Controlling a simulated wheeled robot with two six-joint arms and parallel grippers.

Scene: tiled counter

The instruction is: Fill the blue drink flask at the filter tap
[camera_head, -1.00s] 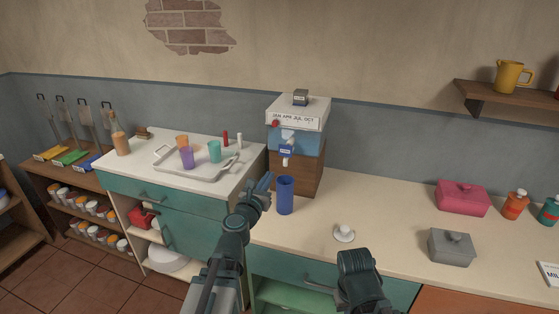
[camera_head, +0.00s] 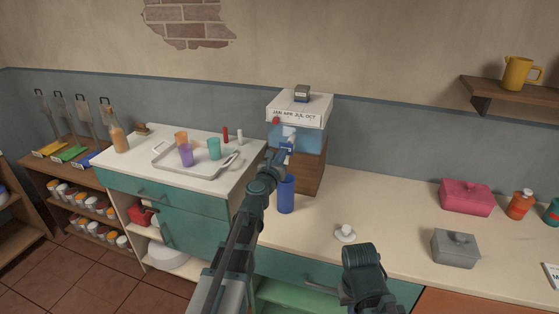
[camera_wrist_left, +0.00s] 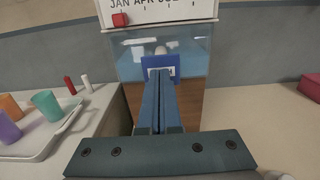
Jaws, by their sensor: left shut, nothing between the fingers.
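The blue drink flask (camera_head: 286,196) stands upright and open-topped on the counter, in front of the filter's wooden base. The filter (camera_head: 297,139) has a white top, a blue water tank and a tap with a blue tag (camera_wrist_left: 160,66). My left gripper (camera_head: 284,156) is shut and empty, raised above the flask at tap height. In the left wrist view its closed fingers (camera_wrist_left: 161,84) point at the blue tag and overlap it; I cannot tell whether they touch. The flask does not show there. My right arm is at the bottom of the head view; its fingers cannot be made out.
A white knobbed lid (camera_head: 345,233) lies on the counter right of the flask. A tray (camera_head: 174,168) with several cups is on the left counter. A grey box (camera_head: 455,247) and a pink box (camera_head: 465,197) stand at right.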

